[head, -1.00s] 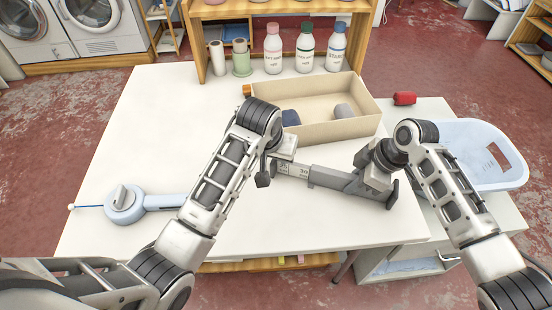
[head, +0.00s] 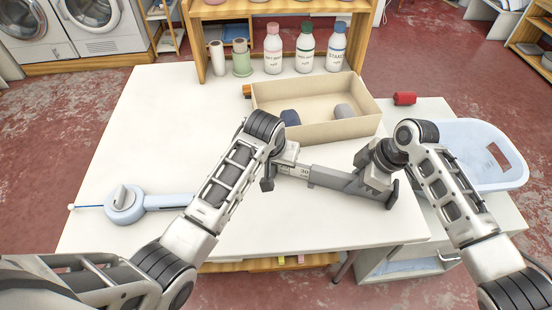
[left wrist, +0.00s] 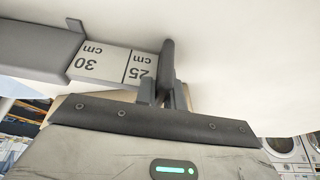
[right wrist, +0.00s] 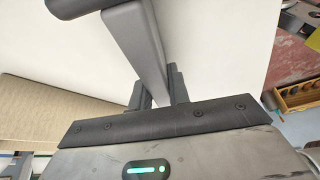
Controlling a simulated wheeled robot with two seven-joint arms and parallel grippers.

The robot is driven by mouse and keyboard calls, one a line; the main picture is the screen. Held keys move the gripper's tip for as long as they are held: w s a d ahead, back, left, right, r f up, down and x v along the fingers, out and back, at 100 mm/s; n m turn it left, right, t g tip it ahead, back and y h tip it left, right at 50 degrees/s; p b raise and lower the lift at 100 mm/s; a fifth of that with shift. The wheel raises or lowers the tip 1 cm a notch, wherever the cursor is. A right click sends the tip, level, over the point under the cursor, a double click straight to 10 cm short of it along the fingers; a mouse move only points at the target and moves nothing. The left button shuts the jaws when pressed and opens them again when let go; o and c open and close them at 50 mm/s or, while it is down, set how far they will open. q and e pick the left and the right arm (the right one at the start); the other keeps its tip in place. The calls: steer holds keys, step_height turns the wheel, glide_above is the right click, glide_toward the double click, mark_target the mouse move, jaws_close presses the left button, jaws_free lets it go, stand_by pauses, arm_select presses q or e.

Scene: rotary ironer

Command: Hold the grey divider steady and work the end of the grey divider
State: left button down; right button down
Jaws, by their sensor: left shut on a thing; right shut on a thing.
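The grey divider (head: 338,181) lies on the white table. It is a bar with a dark grey sleeve and a paler inner slide (left wrist: 115,64) printed with 25 cm and 30 cm marks. My left gripper (left wrist: 165,92) is shut on the upright end piece at the slide's left end; it also shows in the head view (head: 280,165). My right gripper (right wrist: 157,90) is shut on the sleeve near its wide right end; in the head view (head: 376,180) the wrist partly hides that grip. The sleeve's right end plate (head: 392,193) stays visible.
An open beige box (head: 330,131) with dark and grey pieces inside stands behind the divider. A pale blue dial tool (head: 125,205) lies at left. Bottles (head: 304,50) stand at the back. A blue basket (head: 480,180) and red roll (head: 404,98) are at right.

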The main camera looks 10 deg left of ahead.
mark_target(292, 174)
arm_select(q)
steer(key=d, duration=0.4)
steer(key=shift+s+d, duration=0.15)
steer(key=c, duration=1.5)
jaws_free()
steer(key=shift+r, duration=0.1)
step_height(292, 174, up, 10)
steer(key=shift+f, duration=0.1)
